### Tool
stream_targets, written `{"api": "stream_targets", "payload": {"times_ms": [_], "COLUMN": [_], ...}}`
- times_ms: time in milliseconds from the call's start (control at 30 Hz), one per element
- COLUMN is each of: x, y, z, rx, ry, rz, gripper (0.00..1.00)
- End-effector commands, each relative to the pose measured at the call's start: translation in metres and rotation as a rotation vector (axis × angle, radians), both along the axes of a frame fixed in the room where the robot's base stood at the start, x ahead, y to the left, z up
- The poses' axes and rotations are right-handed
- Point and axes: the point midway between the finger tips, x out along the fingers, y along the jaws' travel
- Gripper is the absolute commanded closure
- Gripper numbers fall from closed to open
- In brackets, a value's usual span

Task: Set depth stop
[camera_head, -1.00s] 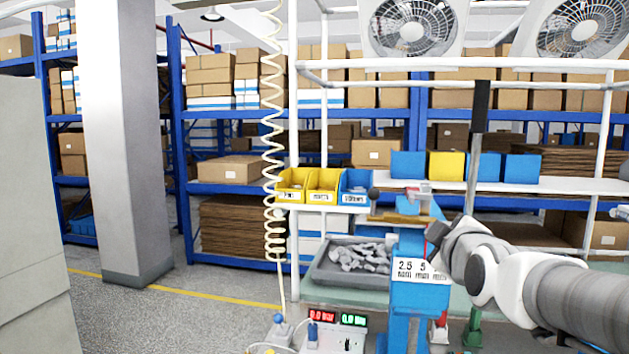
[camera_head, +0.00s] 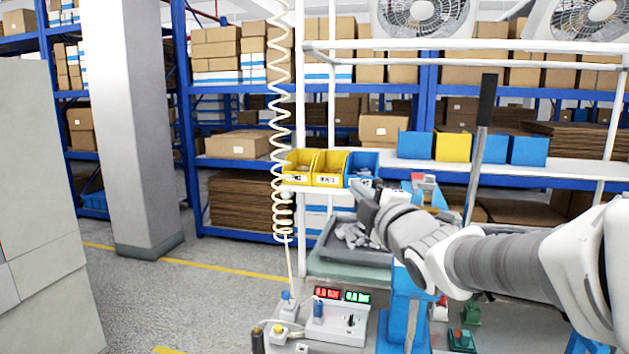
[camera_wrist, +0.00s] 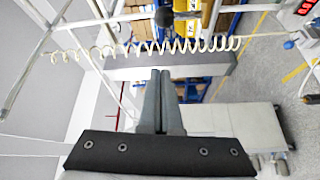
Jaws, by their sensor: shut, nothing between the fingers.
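The blue press stand (camera_head: 402,310) stands at the bench front, right of centre in the head view. Its upper part is largely covered by my arm, and the numbered scale plate is hidden. A lever with a black handle (camera_head: 487,98) rises at its right. I cannot make out the depth stop itself. My gripper (camera_head: 363,188) is in front of the blue bin, left of the press head and apart from it. In the wrist view my gripper's fingers (camera_wrist: 161,72) are shut together with nothing between them.
Yellow bins (camera_head: 329,167) and a blue bin (camera_head: 362,163) sit on the bench's shelf. A grey tray (camera_head: 325,262) of grey parts lies below. A control box (camera_head: 338,325) with red and green displays stands at the front. A coiled cord (camera_head: 281,120) hangs at the left.

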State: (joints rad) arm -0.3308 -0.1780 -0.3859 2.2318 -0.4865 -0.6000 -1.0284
Motion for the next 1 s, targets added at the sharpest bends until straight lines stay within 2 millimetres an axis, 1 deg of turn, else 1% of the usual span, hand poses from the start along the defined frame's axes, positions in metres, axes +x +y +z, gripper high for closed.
{"api": "stream_targets", "payload": {"times_ms": [33,100,333,367,400,433,600,733,1000], "x": [0.008,0.018,0.049,0.05,0.047,0.046,0.044,0.043,0.043], "y": [0.002,0.003,0.01,0.007,-0.003,-0.007,-0.024,-0.029,-0.03], "z": [0.002,0.002,0.004,0.005,0.004,0.003,-0.002,-0.004,-0.004], "rx": [-0.002,-0.003,-0.003,-0.002,-0.002,-0.002,-0.001,-0.002,-0.001], "ry": [0.003,0.003,0.003,0.002,0.002,0.002,0.002,0.0,0.0], "rz": [-0.001,-0.001,-0.001,-0.004,-0.006,-0.006,-0.005,-0.002,-0.002], "gripper": [1.0,1.0,1.0,1.0,1.0,1.0,1.0,1.0,1.0]}}
